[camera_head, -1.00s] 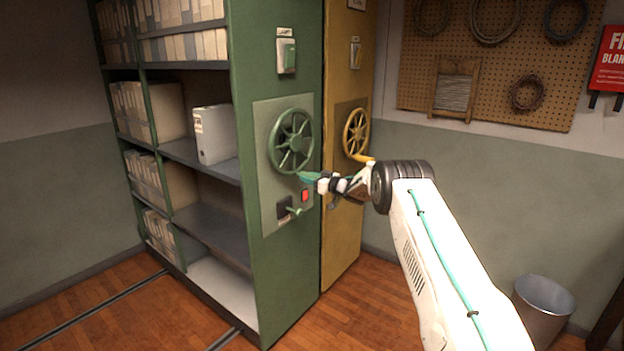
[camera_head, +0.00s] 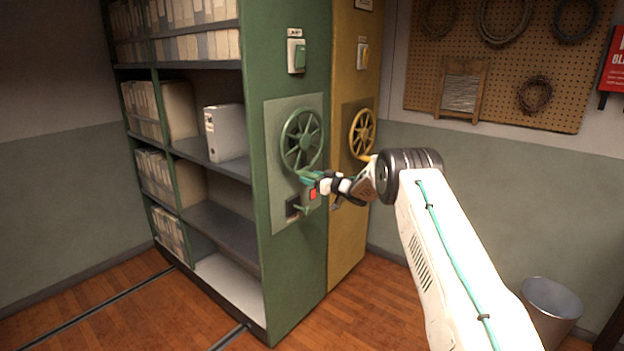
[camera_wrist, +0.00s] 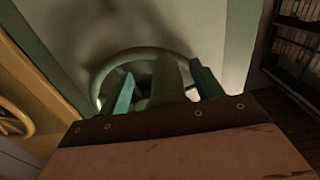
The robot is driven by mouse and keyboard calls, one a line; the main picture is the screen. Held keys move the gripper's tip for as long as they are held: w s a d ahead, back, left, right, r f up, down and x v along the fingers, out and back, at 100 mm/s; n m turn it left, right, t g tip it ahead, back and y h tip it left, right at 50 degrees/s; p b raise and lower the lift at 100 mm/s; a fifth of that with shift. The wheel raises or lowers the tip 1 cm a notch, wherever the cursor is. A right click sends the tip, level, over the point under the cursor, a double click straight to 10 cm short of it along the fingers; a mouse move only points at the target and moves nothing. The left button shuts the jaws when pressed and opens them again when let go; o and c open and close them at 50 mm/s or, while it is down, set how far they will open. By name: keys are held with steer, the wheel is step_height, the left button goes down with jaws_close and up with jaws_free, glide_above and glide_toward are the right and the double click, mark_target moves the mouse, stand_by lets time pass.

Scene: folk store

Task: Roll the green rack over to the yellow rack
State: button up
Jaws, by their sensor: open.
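The green rack (camera_head: 297,250) is a tall shelf unit with a green end panel, seen in the head view. Its green spoked wheel (camera_head: 302,140) is on that panel. The yellow rack (camera_head: 345,230) stands right behind it, with little or no gap visible between them. My gripper (camera_head: 306,177) is at the lower rim of the green wheel. In the wrist view, my gripper's two teal fingers (camera_wrist: 164,88) are open, with a green part of the wheel between them. The wheel's rim (camera_wrist: 98,75) also shows there. Whether the fingers touch it is unclear.
A red button (camera_head: 313,194) and a small green lever (camera_head: 300,208) sit below the wheel. The yellow rack has its own wheel (camera_head: 362,133). A metal bin (camera_head: 552,305) stands at the lower right. Rails (camera_head: 130,290) run across the wooden floor.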

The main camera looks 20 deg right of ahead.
steer(key=v, duration=0.9)
steer(key=shift+s+d, duration=0.2)
steer(key=shift+s, duration=0.05)
stand_by(0.6)
